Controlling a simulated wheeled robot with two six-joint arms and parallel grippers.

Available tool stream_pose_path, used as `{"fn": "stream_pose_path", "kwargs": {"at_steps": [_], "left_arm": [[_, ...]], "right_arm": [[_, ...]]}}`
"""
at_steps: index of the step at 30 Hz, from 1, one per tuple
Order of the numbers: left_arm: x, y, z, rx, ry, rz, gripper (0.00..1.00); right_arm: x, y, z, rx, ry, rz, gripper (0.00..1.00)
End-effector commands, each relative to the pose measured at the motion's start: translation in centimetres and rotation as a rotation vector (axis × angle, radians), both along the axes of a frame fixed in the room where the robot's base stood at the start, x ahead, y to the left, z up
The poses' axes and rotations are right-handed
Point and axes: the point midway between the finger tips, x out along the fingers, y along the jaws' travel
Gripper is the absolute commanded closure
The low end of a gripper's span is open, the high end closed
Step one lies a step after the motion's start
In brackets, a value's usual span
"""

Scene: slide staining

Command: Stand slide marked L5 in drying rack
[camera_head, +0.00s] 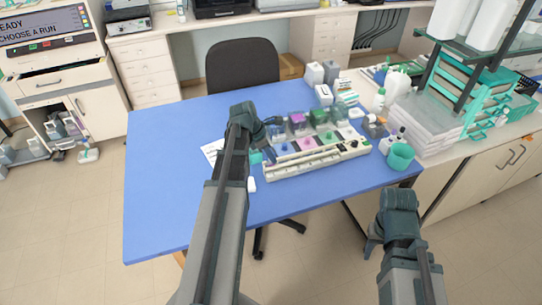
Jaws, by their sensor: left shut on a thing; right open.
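My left gripper (271,124) is over the blue table, at the left end of the staining set. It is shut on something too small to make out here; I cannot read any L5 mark. A pale staining station (318,167) with a long slotted front strip stands on the table, just right of the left gripper. Coloured stain spots and jars (298,121) are behind the strip. I cannot tell which part is the drying rack. My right gripper (371,243) is open, low and off the table's front right edge, partly hidden by its own wrist.
A teal cup (400,156) stands at the table's right edge. White bottles and boxes (315,74) are behind the station. A paper sheet (211,150) lies left of it. The blue table's (160,190) left side is clear. A shelf with teal trays (482,100) stands right.

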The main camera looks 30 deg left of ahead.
Motion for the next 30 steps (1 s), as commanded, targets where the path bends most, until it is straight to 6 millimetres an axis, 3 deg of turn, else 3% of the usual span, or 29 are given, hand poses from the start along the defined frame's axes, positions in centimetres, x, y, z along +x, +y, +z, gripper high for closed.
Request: {"fn": "stream_pose_path", "kwargs": {"at_steps": [21, 22, 27, 30], "left_arm": [[0.00, 0.00, -0.71, 0.000, 0.000, 0.000, 1.00], [0.00, 0.00, -0.64, 0.000, 0.000, 0.000, 0.83], [0.01, -0.01, -0.62, 0.000, 0.000, 0.000, 0.53], [0.00, 0.00, -0.63, 0.000, 0.000, 0.000, 0.53]], "right_arm": [[0.00, 0.00, -0.71, 0.000, 0.000, 0.000, 0.50], [0.00, 0.00, -0.64, 0.000, 0.000, 0.000, 0.50], [0.00, 0.00, -0.62, 0.000, 0.000, 0.000, 0.50], [0.00, 0.00, -0.62, 0.000, 0.000, 0.000, 0.50]]}}
